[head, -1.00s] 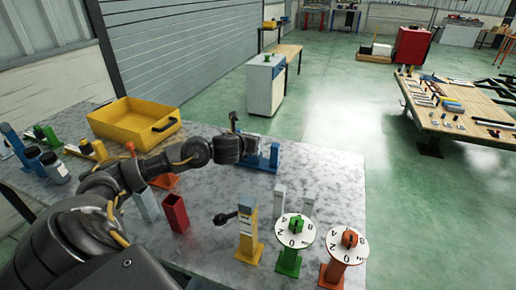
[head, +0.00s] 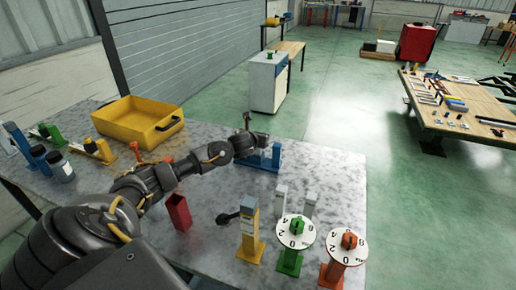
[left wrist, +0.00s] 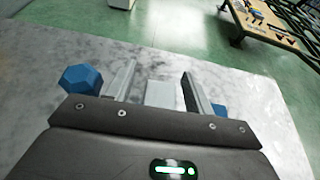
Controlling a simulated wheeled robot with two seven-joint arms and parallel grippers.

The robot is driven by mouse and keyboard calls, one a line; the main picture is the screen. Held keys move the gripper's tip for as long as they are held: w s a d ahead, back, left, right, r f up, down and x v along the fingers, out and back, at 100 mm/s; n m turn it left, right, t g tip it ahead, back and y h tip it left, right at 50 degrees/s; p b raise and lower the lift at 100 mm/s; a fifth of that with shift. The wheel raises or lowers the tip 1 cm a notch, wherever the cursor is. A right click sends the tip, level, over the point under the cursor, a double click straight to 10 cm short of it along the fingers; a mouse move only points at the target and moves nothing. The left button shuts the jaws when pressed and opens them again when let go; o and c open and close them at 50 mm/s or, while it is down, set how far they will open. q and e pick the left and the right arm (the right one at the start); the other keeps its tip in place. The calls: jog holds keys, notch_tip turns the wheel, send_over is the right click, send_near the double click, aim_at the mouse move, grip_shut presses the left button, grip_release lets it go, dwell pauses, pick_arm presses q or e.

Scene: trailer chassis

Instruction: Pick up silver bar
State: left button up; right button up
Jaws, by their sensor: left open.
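A light grey bar, the silver bar (left wrist: 161,95), shows in the left wrist view between the two fingers of my left gripper (left wrist: 157,85). The fingers stand apart, with a gap on each side of the bar. Blue parts of a holder (left wrist: 82,80) show to the left and right of the fingers. In the head view my left gripper (head: 262,143) is at the blue holder (head: 275,158) near the bench's far edge. The arm and gripper hide the bar there. My right gripper is not in view.
The grey bench (head: 335,180) carries a yellow bin (head: 135,125), a red open box (head: 179,212) and a yellow post (head: 249,230). A green dial stand (head: 295,232) and an orange dial stand (head: 347,247) stand at the front right. The bench right of the holder is clear.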

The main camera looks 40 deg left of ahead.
pick_arm(q)
grip_shut()
dwell(0.3)
